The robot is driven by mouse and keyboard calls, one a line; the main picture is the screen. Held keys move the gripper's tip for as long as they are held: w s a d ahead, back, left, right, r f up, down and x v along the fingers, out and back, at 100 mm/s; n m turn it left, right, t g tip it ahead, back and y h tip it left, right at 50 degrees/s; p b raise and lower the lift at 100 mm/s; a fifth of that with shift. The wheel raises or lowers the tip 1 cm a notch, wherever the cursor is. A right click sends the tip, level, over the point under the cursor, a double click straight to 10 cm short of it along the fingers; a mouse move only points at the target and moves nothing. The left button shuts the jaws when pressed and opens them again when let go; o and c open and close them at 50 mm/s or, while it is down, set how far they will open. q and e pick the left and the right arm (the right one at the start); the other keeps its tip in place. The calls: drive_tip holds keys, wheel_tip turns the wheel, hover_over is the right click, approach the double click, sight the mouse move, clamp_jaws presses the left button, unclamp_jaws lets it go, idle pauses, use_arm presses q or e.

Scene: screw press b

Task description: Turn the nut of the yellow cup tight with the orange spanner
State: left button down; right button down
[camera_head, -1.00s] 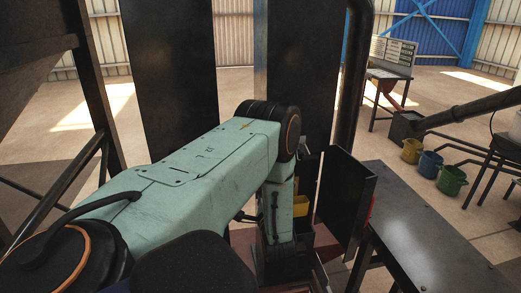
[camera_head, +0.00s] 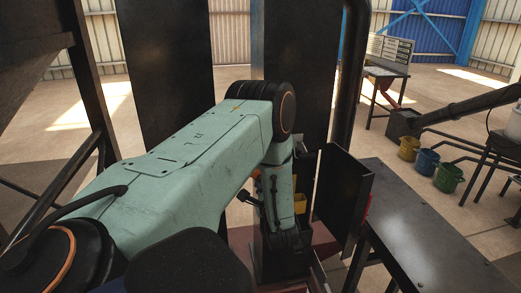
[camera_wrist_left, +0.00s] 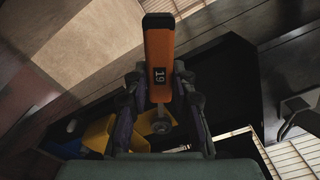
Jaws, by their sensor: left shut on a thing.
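My left gripper (camera_wrist_left: 160,88) is shut on the orange spanner (camera_wrist_left: 158,45) in the left wrist view. The spanner's handle stands upright in the picture between the two fingers, with a dark label reading 19. A grey round piece (camera_wrist_left: 160,124) shows just below the handle; I cannot tell whether it is the spanner's head or a nut. The yellow cup (camera_wrist_left: 96,134) is partly hidden behind the left finger. In the head view a small yellow patch of the cup (camera_head: 300,203) shows beside my left wrist. The nut is not clearly seen. My right gripper is not in view.
Tall dark plates (camera_head: 167,75) stand behind my left arm. A dark upright panel (camera_head: 342,200) stands right of my wrist, close to a grey table (camera_head: 430,225). Yellow, blue and green buckets (camera_head: 449,178) stand on the floor at the right.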

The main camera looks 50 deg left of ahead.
use_arm(q)
drive_tip(key=shift+w+d+r+m, duration=0.25)
drive_tip(key=shift+w+r+m, duration=0.3)
drive_tip(key=shift+r+m, duration=0.4)
drive_tip(key=shift+s+d+f, duration=0.15)
drive_tip(key=shift+d+f, duration=0.05)
drive_tip(key=shift+d, duration=0.05)
drive_tip(key=v, duration=0.6)
idle(0.4)
drive_tip(key=shift+s, duration=0.1)
